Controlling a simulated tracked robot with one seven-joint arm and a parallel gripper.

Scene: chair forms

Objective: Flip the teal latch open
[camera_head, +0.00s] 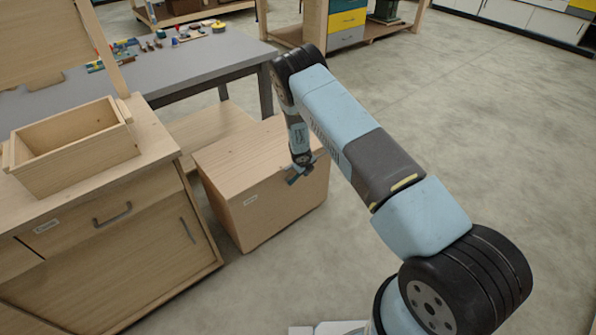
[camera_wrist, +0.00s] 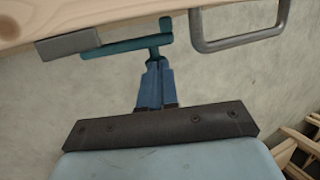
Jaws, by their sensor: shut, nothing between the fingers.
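The teal latch (camera_wrist: 125,46) is a bar with a short crosspiece at its right end, beside a grey plate (camera_wrist: 68,44) at the wooden edge. It lies roughly level across the upper wrist view. My gripper (camera_wrist: 155,62) has its blue fingers together, empty, with the tips right at the latch's right part; I cannot tell whether they touch. In the head view my gripper (camera_head: 301,165) is at the front of a wooden chest (camera_head: 235,210), and a small teal piece (camera_head: 292,179) shows just below it. The arm hides part of the chest.
A grey handle (camera_wrist: 240,42) hangs close right of the latch. A wooden cabinet (camera_head: 150,255) with an open box (camera_head: 95,165) stands left of the chest. A grey table (camera_head: 185,70) with small items is behind. Floor to the right is clear.

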